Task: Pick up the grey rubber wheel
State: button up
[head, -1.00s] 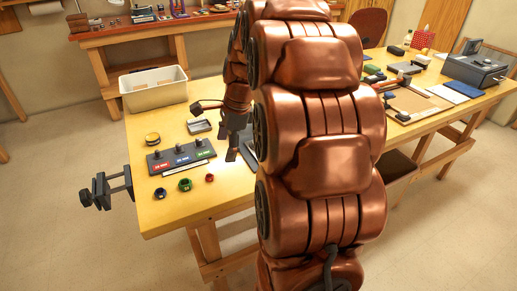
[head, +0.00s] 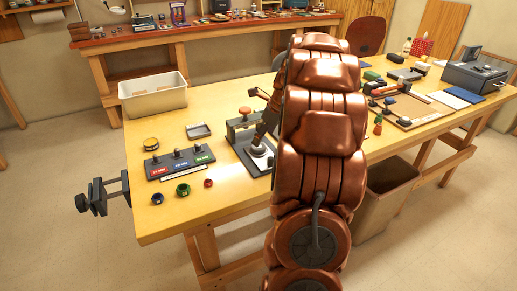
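I cannot make out a grey rubber wheel for certain. A grey fixture (head: 232,135) with an orange knob (head: 244,111) stands mid-table, just left of my arm. A small pale round piece (head: 258,150) shows on its base; whether it is a wheel is too small to tell. My dark gripper (head: 262,140) points down over that base, close to the pale piece, partly hidden by my copper arm. Its fingers are too small to show a gap or a hold.
A labelled red, blue and green peg rack (head: 180,162), three small rings (head: 183,190), a yellow tin (head: 151,144) and a grey tray (head: 199,131) lie left. A white bin (head: 153,95) stands behind. A clamp (head: 103,194) juts from the left edge. A brown bin (head: 385,200) stands below right.

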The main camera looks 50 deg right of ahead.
aim_at(260, 147)
jog(key=x, duration=0.4)
jog(key=shift+a+f, duration=0.1)
jog(key=shift+f, duration=0.1)
jog(key=shift+c, duration=0.2)
jog(key=c, duration=1.3)
